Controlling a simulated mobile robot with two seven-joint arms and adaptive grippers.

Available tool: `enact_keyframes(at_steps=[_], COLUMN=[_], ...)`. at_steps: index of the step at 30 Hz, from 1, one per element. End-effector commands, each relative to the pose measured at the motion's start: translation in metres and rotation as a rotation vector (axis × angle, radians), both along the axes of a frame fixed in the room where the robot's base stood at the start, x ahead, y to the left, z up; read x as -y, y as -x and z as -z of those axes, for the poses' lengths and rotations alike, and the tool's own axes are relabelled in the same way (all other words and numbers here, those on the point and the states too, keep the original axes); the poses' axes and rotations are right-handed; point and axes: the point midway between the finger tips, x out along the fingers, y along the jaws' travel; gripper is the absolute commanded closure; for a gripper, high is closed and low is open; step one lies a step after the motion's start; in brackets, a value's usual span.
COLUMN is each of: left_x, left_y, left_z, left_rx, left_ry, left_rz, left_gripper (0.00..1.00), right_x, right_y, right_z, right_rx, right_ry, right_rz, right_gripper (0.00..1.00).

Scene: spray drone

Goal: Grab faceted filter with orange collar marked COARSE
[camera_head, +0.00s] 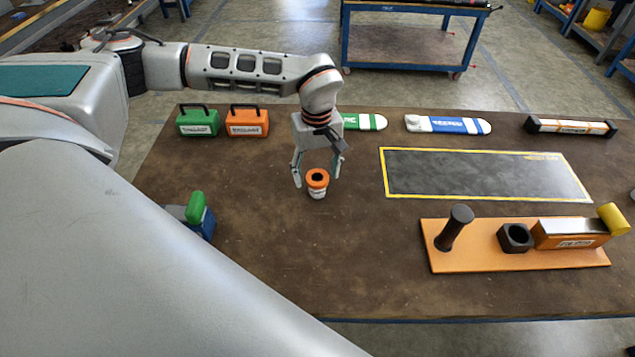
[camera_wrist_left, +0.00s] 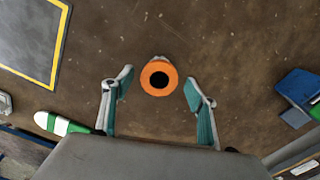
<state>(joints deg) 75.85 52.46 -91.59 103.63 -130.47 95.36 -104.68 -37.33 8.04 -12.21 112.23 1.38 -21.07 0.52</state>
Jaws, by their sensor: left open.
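The filter (camera_head: 317,190) stands upright on the brown table, with an orange collar around a dark hole on top and a pale body below. Its marking is too small to read. In the left wrist view the orange collar (camera_wrist_left: 159,77) lies between and slightly beyond the fingertips. My left gripper (camera_head: 318,180) points down with its fingers spread on either side of the filter, and it is open and empty. It also shows in the left wrist view (camera_wrist_left: 158,85), with gaps between both fingers and the collar. My right gripper is not in view.
A green case (camera_head: 198,123) and an orange case (camera_head: 247,123) stand behind to the left. Green-white and blue-white (camera_head: 450,125) pieces lie at the back. A yellow-bordered mat (camera_head: 480,174) and an orange board (camera_head: 475,261) with fixtures lie right. A blue-green object (camera_head: 199,214) stands left.

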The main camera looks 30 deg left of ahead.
Motion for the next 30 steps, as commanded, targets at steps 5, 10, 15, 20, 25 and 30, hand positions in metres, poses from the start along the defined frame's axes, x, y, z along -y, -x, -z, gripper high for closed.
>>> enact_keyframes(at_steps=[5, 10, 15, 20, 25, 30], left_x=[0.001, 0.001, 0.001, 0.001, 0.001, 0.000], left_y=[0.000, -0.001, -0.001, -0.001, -0.001, -0.001], left_z=[0.018, 0.020, 0.020, 0.020, 0.020, 0.016], left_rx=[0.001, 0.002, 0.002, 0.002, 0.002, 0.003], left_ry=[0.001, 0.001, 0.001, 0.001, 0.001, 0.001], left_rz=[0.000, 0.000, -0.001, -0.001, -0.001, -0.001], left_gripper=[0.42, 0.42, 0.63, 0.82, 0.82, 0.82], right_x=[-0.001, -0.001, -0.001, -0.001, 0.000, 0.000], right_y=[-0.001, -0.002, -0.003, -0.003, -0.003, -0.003], right_z=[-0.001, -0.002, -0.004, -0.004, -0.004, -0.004], right_rx=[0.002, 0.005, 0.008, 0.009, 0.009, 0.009], right_ry=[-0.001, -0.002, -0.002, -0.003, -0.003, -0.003], right_rz=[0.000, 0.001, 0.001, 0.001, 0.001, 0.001], right_gripper=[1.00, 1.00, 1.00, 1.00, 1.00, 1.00])
